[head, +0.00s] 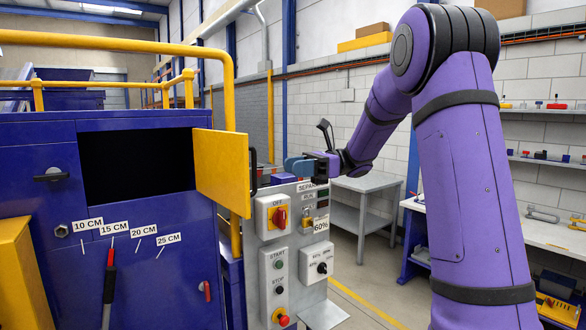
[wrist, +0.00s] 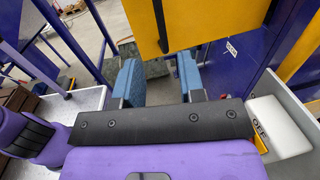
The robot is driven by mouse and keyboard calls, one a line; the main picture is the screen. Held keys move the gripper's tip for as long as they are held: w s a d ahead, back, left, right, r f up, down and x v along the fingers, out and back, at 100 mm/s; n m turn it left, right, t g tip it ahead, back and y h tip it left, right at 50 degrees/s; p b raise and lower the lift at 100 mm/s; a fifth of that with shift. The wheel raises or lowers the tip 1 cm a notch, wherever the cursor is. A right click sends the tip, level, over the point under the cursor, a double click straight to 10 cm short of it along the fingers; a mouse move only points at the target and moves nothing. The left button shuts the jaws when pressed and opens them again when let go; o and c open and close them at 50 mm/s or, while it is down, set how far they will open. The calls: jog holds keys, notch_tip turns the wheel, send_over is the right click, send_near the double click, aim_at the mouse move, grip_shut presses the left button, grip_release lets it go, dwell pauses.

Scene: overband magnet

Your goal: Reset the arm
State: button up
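My purple arm (head: 470,170) reaches up on the right and bends over toward the control panel. My gripper (head: 296,165) is just above the top of the grey control panel (head: 295,245), right of the open yellow door (head: 222,172). In the wrist view my gripper (wrist: 160,78) has its two blue fingers apart, with nothing between them. The yellow door (wrist: 210,22) is beyond the fingers there, and its black handle (head: 253,172) is close to them in the head view. Whether they touch cannot be told.
The blue cabinet (head: 120,260) has a dark opening and a red-handled lever (head: 109,280). Yellow rails (head: 120,42) run above it. The panel carries a red off switch (head: 279,217) and buttons. A grey table (head: 362,185) and a workbench (head: 548,232) stand behind.

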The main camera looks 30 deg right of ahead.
dwell(0.3)
jog(key=s+a+f+n+g+h, duration=0.2)
jog(key=s+a+n+h, duration=0.7)
jog(key=s, duration=0.5)
jog(key=s+d+f+n+t+h, duration=0.1)
jog(key=s+f+n+t+h, duration=0.1)
jog(key=s, duration=0.5)
jog(key=s+d+f+n+t+h, duration=0.1)
jog(key=s+f+n+t+h, duration=0.1)
jog(key=s+n+t+h, duration=0.2)
jog(key=s+n+h, duration=0.3)
jog(key=s, duration=0.1)
jog(key=shift+d+f+n, duration=0.2)
jog(key=shift+d+n, duration=0.1)
